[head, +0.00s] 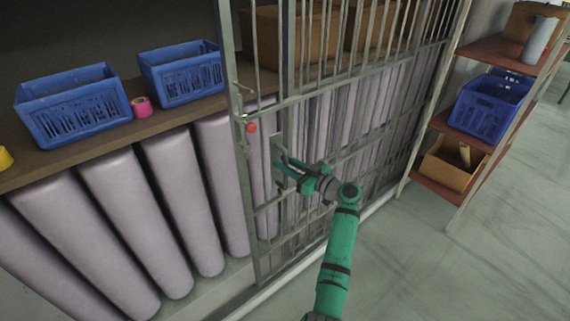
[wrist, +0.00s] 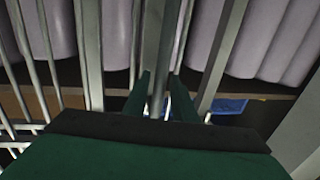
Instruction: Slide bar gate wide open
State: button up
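The grey metal bar gate (head: 262,190) stands upright across the middle of the head view, in front of the shelving. Its left post carries a red knob (head: 251,127). The shelf front to the left of that post is uncovered. A pale upright plate (head: 277,150) sits on the gate close to the fingers. My green gripper (head: 284,170) is at the gate, right of and below the knob. In the wrist view its two fingers (wrist: 160,100) stand apart on either side of a grey upright bar (wrist: 157,45). Narrow gaps show beside the bar; fingertip contact is unclear.
Blue crates (head: 68,105) and a pink roll (head: 141,105) sit on the shelf (head: 110,150) at left. Large pale rolls (head: 115,195) stand below. A red-shelved rack (head: 455,180) stands beyond the gate's right end. Floor at right (head: 470,270) is clear.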

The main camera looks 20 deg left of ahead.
jog(key=shift+d, duration=0.15)
jog(key=v, duration=1)
jog(key=shift+d, duration=0.25)
